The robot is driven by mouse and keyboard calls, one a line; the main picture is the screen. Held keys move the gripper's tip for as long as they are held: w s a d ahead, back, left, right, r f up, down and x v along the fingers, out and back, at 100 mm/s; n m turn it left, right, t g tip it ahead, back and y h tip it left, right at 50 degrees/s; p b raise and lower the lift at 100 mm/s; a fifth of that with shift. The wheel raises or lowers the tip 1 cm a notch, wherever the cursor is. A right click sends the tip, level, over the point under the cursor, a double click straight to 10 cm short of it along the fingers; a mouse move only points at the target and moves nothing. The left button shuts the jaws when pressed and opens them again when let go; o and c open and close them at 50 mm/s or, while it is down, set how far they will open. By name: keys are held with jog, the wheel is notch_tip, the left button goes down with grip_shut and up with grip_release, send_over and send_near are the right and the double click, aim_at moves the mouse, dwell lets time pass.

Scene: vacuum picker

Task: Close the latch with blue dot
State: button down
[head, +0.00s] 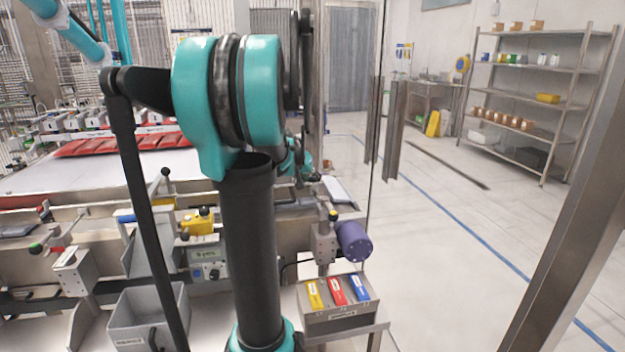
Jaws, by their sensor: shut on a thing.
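My arm fills the middle of the head view. Its far end, with my gripper (316,178), shows only small, beyond the large teal joint, above the right end of the machine's front rail. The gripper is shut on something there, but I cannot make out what. Latch-like fittings with coloured marks sit along the machine front: one with a black knob and yellow mark (333,215) near the gripper, and one with a green and a red mark (62,252) at the left.
A purple cylinder (353,241) juts from the machine's right end. Below it stands a grey box (340,318) with yellow, red and blue tags. A grey bin (130,325) stands lower left. Metal shelves (545,98) are far right. The floor between is clear.

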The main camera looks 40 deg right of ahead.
jog(key=shift+w+a+m+g+h, duration=0.15)
jog(key=shift+w+m+g, duration=0.25)
jog(key=shift+m+g, duration=0.25)
jog(key=shift+w+a+m+g+h, duration=0.15)
jog(key=shift+w+m+g, duration=0.3)
jog(key=shift+m, duration=0.4)
jog(key=shift+d, duration=0.1)
jog(key=c, duration=1.3)
grip_release()
jog(key=shift+o, duration=0.2)
jog(key=v, duration=1.2)
